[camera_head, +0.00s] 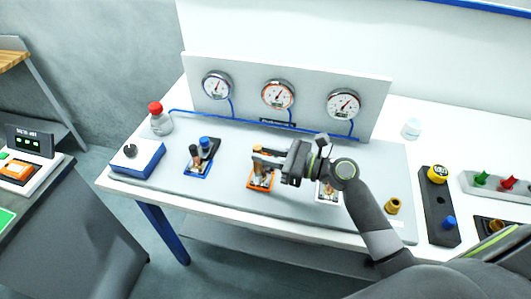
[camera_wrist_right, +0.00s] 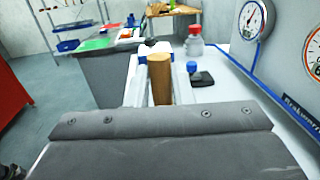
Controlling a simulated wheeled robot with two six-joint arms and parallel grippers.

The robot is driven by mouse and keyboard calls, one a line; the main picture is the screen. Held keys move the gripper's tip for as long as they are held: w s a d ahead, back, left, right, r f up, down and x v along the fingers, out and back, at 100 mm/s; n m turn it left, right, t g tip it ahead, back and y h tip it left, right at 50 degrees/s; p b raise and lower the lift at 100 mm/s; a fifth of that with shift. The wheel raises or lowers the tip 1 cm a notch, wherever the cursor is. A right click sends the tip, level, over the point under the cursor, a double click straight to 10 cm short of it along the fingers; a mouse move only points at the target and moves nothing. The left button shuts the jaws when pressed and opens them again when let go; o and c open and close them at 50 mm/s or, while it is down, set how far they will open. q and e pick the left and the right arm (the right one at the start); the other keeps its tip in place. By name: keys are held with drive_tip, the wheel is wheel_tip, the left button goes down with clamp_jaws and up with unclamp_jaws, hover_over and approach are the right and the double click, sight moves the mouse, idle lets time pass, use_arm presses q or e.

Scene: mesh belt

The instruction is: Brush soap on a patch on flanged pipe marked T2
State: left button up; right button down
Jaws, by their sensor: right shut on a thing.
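My right gripper (camera_head: 268,158) is above the middle of the grey bench panel. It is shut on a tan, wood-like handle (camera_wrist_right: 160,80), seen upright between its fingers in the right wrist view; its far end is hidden. Below the gripper is a small pipe station with an orange base (camera_head: 261,185) and a copper-coloured part. A blue-based station (camera_head: 197,167) stands to its left, and a pale-based one (camera_head: 327,195) to its right is partly covered by my arm. I cannot read a T2 mark on any of them. My left gripper is not in view.
Three gauges (camera_head: 278,95) sit on an upright board behind, with blue hoses. A red-capped bottle (camera_head: 160,122) and a blue box with a knob (camera_head: 137,158) are at left. A brass-coloured cup (camera_head: 393,206), a white jar (camera_head: 411,129) and a black block (camera_head: 438,207) are at right.

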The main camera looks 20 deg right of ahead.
drive_tip(key=shift+f, duration=0.35)
drive_tip(key=shift+d, duration=0.1)
drive_tip(key=shift+a+p, duration=0.2)
drive_tip(key=shift+p, duration=0.15)
idle(0.7)
drive_tip(key=shift+w+a, duration=0.1)
drive_tip(key=shift+w, duration=0.05)
drive_tip(key=shift+w+a, duration=0.15)
drive_tip(key=shift+a, duration=0.15)
drive_tip(key=shift+p+v, duration=0.45)
drive_tip(key=shift+v, duration=0.75)
drive_tip(key=shift+w, duration=0.15)
